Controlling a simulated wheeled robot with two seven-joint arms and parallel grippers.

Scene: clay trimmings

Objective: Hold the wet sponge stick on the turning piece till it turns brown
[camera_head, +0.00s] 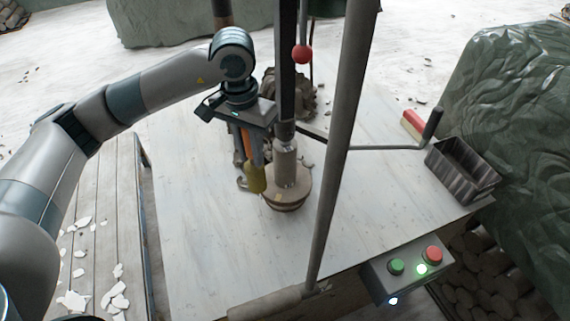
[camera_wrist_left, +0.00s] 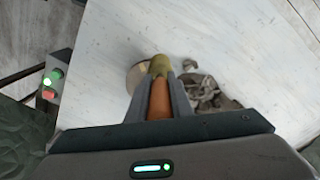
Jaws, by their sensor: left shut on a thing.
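My left gripper (camera_head: 248,148) is shut on the orange handle of the sponge stick (camera_head: 256,179), which points down with its yellow-green sponge end lowest. The sponge end is at the left side of the turning piece (camera_head: 286,163), a grey upright cylinder on a round tan base (camera_head: 290,195). The sponge overlaps the base's left edge in the picture; I cannot tell whether it touches. In the left wrist view the stick (camera_wrist_left: 160,67) sits between the fingers, with a tan round surface (camera_wrist_left: 138,76) beside its tip. My right gripper is not in view.
A dark post stands above the piece, with a red ball knob (camera_head: 302,54). A grey slanted pole (camera_head: 342,140) crosses in front. A brown clay heap (camera_head: 292,95) lies behind. A dark ribbed tray (camera_head: 462,168) and a button box (camera_head: 408,268) are at right. The table's (camera_head: 205,260) front left is clear.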

